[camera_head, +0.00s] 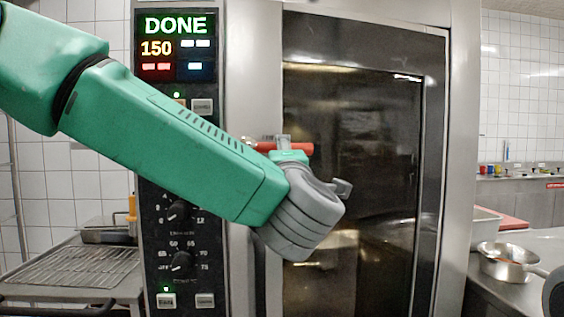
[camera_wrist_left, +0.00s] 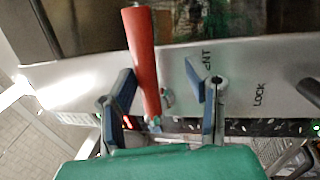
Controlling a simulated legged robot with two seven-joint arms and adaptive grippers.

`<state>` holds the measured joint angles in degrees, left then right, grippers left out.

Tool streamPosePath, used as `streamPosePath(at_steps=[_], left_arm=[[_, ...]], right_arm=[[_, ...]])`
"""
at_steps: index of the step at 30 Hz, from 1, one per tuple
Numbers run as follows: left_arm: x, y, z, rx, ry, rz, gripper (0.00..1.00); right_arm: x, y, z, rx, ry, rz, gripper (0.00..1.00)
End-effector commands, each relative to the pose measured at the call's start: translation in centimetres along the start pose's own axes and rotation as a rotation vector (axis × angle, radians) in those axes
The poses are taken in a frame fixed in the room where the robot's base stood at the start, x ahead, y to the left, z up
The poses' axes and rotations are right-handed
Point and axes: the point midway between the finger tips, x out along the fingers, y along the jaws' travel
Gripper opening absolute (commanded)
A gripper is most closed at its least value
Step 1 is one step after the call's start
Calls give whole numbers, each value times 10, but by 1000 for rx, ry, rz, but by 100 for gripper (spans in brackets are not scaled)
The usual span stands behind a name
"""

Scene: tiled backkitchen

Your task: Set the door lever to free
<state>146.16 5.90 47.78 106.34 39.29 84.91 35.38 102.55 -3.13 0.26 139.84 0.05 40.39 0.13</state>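The door lever has a red handle, seen in the head view (camera_head: 268,146) at the left edge of the oven door (camera_head: 350,130), lying roughly level. In the left wrist view the red lever (camera_wrist_left: 142,50) runs up between the two fingers of my left gripper (camera_wrist_left: 162,85), nearer the left finger. The fingers are apart, with a clear gap to the right of the lever. The plate beside it reads "LOCK" and a partly hidden "...ENT"; I see no "free" label. In the head view my left wrist hides most of the gripper.
The oven panel's display (camera_head: 176,46) reads "DONE" and "150", with dials (camera_head: 180,262) below. A wire rack (camera_head: 75,267) stands at the left. A metal pan (camera_head: 508,262) rests on the counter at the right.

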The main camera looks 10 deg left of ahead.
Motion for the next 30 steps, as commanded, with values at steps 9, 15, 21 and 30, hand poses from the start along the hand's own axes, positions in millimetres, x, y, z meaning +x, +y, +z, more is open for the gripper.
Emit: streamPosePath(at_steps=[9,15,21,30], left_arm=[[-23,-4,0,2,0,-5,39],[-37,-3,0,1,-1,-4,39],[-51,-2,0,1,0,-1,39],[-72,-2,0,0,0,-1,39]], right_arm=[[12,0,1,0,-1,0,40],[18,0,1,0,-1,0,40],[23,0,2,0,-1,0,40],[32,0,2,0,-1,0,40]])
